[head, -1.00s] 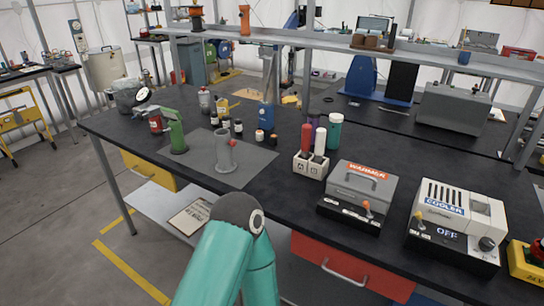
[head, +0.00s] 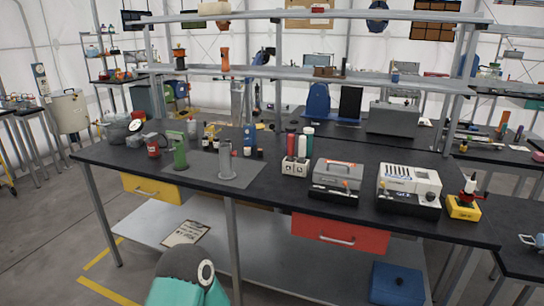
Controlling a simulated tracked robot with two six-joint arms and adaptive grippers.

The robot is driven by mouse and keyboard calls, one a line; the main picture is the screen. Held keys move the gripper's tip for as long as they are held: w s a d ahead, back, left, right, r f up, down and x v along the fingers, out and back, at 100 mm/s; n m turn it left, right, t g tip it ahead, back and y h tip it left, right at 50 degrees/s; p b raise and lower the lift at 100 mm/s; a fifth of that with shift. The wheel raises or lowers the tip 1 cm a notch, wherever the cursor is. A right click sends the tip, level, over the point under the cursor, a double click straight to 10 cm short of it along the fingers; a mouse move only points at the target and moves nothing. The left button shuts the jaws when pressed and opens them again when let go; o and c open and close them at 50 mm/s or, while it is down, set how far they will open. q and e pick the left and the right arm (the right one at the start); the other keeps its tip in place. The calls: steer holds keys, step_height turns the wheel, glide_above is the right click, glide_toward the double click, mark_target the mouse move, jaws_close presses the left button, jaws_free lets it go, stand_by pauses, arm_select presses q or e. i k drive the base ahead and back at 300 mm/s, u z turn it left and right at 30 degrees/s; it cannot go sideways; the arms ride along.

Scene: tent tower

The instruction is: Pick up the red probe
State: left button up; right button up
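A red probe (head: 291,143) stands upright in a white two-slot holder (head: 295,167) on the black workbench (head: 262,180). A white probe (head: 302,146) stands beside it in the same holder. Neither gripper is in view. Only a teal and grey link of my own arm shows at the bottom, well in front of the bench and apart from the holder.
Right of the holder stand a grey warmer box (head: 338,179), a white cooler box (head: 408,190) and a yellow-based device (head: 464,205). A green stand (head: 180,152) and a grey stand (head: 226,160) are on a mat at left. A shelf (head: 300,72) runs behind.

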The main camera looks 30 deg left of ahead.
mark_target(291, 137)
steer(key=u, duration=1)
steer(key=i, duration=0.9)
steer(key=u, duration=0.15)
